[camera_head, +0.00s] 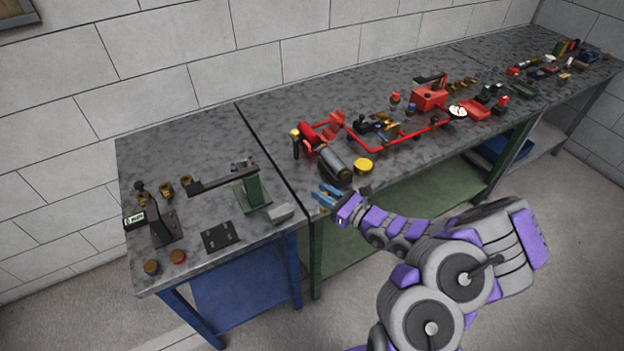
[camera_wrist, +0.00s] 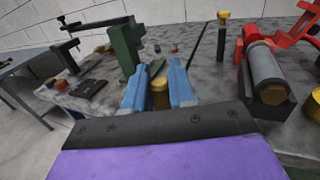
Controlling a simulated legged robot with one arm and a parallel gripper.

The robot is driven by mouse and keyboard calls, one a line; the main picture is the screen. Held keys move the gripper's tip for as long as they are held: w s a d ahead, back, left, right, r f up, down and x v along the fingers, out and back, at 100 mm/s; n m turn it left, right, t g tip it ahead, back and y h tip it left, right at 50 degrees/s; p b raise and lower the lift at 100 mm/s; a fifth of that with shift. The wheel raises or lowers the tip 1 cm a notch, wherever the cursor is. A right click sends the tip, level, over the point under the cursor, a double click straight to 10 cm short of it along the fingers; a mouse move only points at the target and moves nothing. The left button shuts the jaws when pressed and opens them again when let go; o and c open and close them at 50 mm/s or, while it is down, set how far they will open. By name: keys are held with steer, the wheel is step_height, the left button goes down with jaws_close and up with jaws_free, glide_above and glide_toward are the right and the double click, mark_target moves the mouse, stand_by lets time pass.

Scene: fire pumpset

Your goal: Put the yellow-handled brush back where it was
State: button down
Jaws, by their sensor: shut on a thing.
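My gripper (camera_head: 326,195) is over the front edge of the bench, near the seam between two tabletops. In the wrist view its two blue fingers (camera_wrist: 159,88) are closed around a short yellow cylinder (camera_wrist: 160,95), which looks like the handle of the yellow-handled brush. The rest of the brush is hidden by the fingers and wrist, and the held piece cannot be made out in the head view. A separate upright black piece with a yellow top (camera_head: 295,143) stands behind the gripper; it also shows in the wrist view (camera_wrist: 222,33).
Bare tabletop (camera_head: 190,140) lies at the back left.

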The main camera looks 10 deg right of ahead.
steer(key=w+f+b, duration=0.1)
steer(key=w, duration=0.3)
steer(key=w+a+f+b, duration=0.1)
steer(key=w+f, duration=0.1)
steer(key=w, duration=0.2)
steer(key=w+a+f+b, duration=0.1)
steer(key=w+f+b, duration=0.1)
steer(key=w, duration=0.3)
steer(key=shift+a, duration=0.1)
steer(key=shift+d+r, duration=0.15)
steer(key=shift+d, duration=0.1)
steer(key=c, duration=1.2)
jaws_free()
steer(key=shift+d, duration=0.1)
steer(key=shift+o, duration=1.3)
